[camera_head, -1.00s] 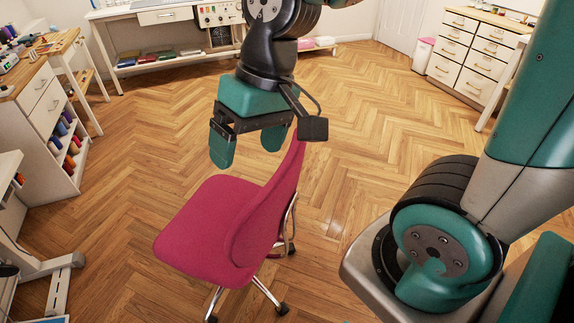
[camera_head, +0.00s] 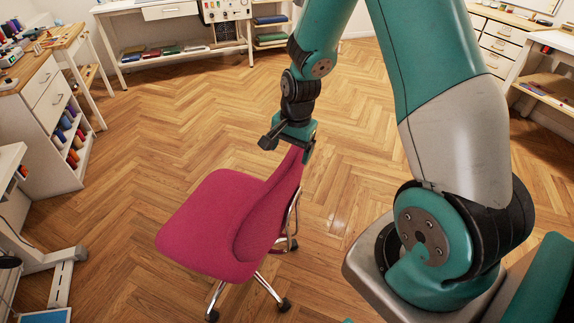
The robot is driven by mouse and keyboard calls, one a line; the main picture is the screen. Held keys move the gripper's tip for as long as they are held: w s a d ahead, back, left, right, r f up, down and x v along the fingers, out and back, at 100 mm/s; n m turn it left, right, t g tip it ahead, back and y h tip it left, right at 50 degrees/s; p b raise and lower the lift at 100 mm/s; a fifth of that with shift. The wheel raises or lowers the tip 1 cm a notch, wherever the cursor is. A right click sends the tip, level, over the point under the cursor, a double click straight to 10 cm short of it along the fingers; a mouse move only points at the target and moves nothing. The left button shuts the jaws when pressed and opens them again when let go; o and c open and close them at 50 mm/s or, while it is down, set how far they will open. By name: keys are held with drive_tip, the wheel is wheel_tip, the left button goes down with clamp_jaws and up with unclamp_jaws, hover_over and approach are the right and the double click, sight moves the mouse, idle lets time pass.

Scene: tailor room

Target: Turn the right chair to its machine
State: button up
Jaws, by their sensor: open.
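A pink-red chair (camera_head: 205,218) with chrome legs on castors stands on the wood floor. Its seat is toward the left and its backrest (camera_head: 270,215) is on the right. My gripper (camera_head: 304,148) is at the top edge of the backrest, pointing down. One teal finger shows on the right of that edge; the other finger is hidden, so I cannot tell whether it touches. The gripper is open. No sewing machine can be made out clearly.
A white table (camera_head: 45,258) stands at the left edge, near the seat side. A drawer unit with thread spools (camera_head: 55,135) is behind it. A long white table (camera_head: 140,62) lines the back wall. The floor around the chair is clear.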

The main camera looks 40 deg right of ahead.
sight(289, 159)
drive_tip(key=f, duration=0.6)
drive_tip(key=shift+w+a+f, duration=0.1)
drive_tip(key=shift+w+a, duration=0.1)
drive_tip(key=shift+w, duration=0.15)
drive_tip(key=shift+c, duration=0.4)
